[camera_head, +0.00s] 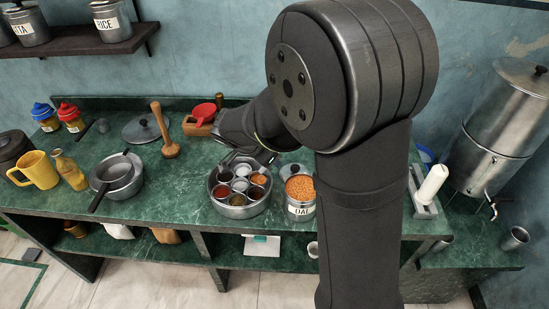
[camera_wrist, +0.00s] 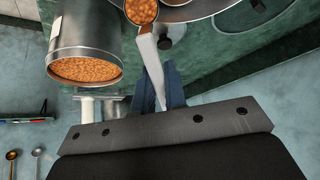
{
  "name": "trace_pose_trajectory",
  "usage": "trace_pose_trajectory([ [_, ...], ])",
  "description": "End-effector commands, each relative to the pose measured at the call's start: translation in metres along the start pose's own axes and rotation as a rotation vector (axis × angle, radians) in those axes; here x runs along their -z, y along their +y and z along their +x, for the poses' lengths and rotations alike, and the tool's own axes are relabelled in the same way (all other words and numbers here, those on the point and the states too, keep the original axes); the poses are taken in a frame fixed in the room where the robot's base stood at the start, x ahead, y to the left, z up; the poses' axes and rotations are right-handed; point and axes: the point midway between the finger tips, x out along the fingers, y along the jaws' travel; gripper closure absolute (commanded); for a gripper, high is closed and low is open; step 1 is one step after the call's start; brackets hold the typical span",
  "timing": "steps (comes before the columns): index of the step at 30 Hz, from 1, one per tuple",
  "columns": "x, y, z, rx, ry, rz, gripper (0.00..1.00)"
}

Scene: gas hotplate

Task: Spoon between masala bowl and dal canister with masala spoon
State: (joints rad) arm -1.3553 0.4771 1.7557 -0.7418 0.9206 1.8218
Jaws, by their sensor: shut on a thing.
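The masala bowl (camera_head: 213,204) is a round steel box holding several small cups of coloured spices. The dal canister (camera_head: 301,208), labelled DAL, stands open just right of it, full of orange dal. In the wrist view the canister (camera_wrist: 92,28) is at upper left and part of the masala bowl's rim (camera_wrist: 215,12) at the top. My gripper (camera_wrist: 160,85) is shut on the masala spoon's pale handle (camera_wrist: 149,55). A rounded cup of orange grains (camera_wrist: 141,9) lies at the handle's far end, cut by the frame; it looks like the spoon's head. My arm partly hides the gripper in the head view.
A wooden pestle (camera_head: 166,130) and a lid (camera_head: 144,129) stand behind left. Nested pans (camera_head: 119,175), a yellow mug (camera_head: 38,170) and an oil bottle (camera_head: 69,171) are further left. A steel water dispenser (camera_head: 500,130) is at right.

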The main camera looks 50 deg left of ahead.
Motion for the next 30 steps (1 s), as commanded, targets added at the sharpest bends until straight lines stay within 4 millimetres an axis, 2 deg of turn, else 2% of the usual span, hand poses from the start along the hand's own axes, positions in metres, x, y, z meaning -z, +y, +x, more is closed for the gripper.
trace_pose_trajectory([
  [13, -0.024, -0.001, -0.025, 0.003, 0.42, -0.008, 1.0],
  [30, -0.066, -0.001, -0.038, 0.002, 0.948, -0.005, 1.0],
])
